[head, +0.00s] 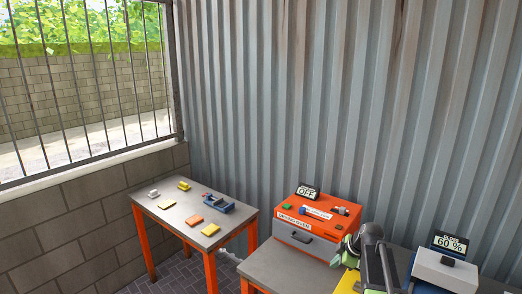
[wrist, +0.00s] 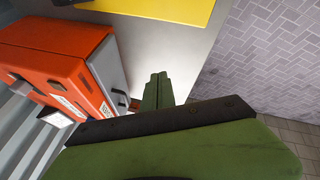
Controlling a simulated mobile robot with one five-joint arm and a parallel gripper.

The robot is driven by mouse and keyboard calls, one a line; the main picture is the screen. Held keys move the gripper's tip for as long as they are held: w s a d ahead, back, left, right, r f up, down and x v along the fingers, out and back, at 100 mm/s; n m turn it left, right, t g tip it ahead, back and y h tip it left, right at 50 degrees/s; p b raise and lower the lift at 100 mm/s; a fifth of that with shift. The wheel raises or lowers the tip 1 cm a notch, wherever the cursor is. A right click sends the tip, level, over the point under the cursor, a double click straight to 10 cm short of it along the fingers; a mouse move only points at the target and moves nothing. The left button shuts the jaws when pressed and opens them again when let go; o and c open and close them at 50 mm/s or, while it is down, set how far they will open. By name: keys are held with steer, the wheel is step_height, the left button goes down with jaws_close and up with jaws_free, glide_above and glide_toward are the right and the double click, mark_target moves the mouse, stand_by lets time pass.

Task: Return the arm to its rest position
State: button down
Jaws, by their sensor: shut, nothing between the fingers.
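My gripper (wrist: 158,80) shows in the wrist view as two green fingers pressed together, with nothing between them. It is over the grey worktop (wrist: 197,45). In the head view my dark and green arm is folded at the lower right, to the right of the orange oven (head: 317,218). Green parts of its end show there, but the fingertips are hard to make out.
The oven, with an "OFF" display (head: 307,193), also shows in the wrist view (wrist: 60,65). A white device (head: 446,270) with a "60 %" display (head: 450,242) stands right of my arm. A yellow sheet (wrist: 150,8) lies nearby. A side table (head: 180,221) holds small pieces.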

steer(key=s+a+f+m+g+b, duration=0.1)
steer(key=s+a+f, duration=0.15)
steer(key=a, duration=0.45)
steer(key=s+a+f+g+b, duration=0.1)
steer(key=s+a+f, duration=0.1)
steer(key=s+a, duration=0.3)
steer(key=s+a+f+m+g+h, duration=0.1)
steer(key=s+a+m+g+h, duration=0.1)
steer(key=s+m, duration=0.9)
steer(key=shift+a+f+m+g+h, duration=0.3)
steer(key=shift+m+g+h, duration=0.2)
steer(key=shift+m, duration=0.5)
